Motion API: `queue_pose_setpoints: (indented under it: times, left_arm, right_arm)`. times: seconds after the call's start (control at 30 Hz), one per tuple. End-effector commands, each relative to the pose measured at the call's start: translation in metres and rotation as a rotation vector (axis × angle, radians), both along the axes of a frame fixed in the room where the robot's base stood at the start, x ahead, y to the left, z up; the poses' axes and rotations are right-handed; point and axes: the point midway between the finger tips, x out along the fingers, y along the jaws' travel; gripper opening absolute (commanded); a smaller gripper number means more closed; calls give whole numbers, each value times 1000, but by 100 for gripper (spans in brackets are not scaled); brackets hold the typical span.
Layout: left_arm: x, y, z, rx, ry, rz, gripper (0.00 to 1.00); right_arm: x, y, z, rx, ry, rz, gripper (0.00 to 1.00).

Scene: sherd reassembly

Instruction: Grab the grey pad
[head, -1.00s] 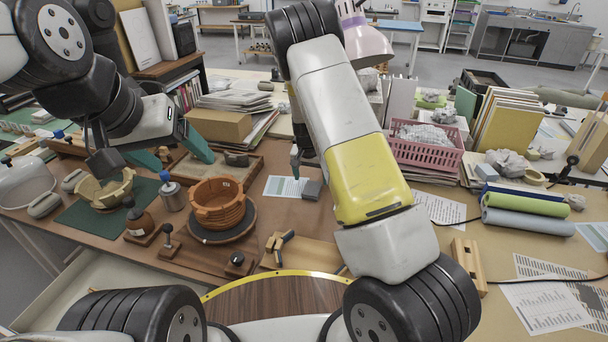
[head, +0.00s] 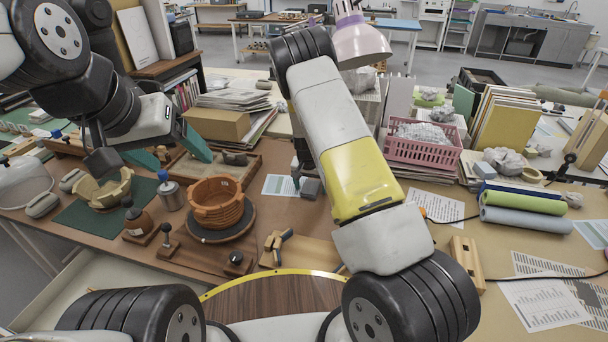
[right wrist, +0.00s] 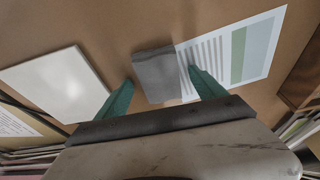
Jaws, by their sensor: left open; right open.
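The grey pad (head: 311,188) is a small flat-topped block on the brown table, beside a printed sheet. In the right wrist view the pad (right wrist: 155,74) shows ahead of and between the two teal fingers of my right gripper (right wrist: 160,90), which is open with nothing held. In the head view my right gripper (head: 298,178) is partly hidden behind its own arm, close to the pad; I cannot tell whether it touches. My left gripper (head: 168,153) is open and empty above the left part of the table, well away from the pad.
The printed sheet (right wrist: 246,52) lies against the pad's side. A white panel (right wrist: 58,82) lies to the left in the wrist view. An orange sherd pot (head: 217,205) on a dark turntable stands left of the pad. A pink basket (head: 424,152) stands to the right.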

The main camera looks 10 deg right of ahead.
Motion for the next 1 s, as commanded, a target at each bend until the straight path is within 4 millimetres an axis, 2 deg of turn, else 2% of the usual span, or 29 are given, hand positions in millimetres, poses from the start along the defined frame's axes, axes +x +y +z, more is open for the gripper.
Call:
queue_pose_setpoints:
  times: [0.07, 0.4, 0.67, 0.77, 1.0]
  left_arm:
    - [0, 0, 0, 0, 0, 0, 76]
    - [0, 0, 0, 0, 0, 0, 76]
    - [0, 0, 0, 0, 0, 0, 76]
    - [0, 0, 0, 0, 0, 0, 76]
    - [0, 0, 0, 0, 0, 0, 76]
  right_arm:
    - [0, 0, -1, 0, 0, 0, 80]
    - [0, 0, -1, 0, 0, 0, 15]
    - [0, 0, 2, 0, -1, 0, 15]
    - [1, 0, 14, 1, -3, 1, 15]
    - [1, 0, 63, 1, -4, 1, 15]
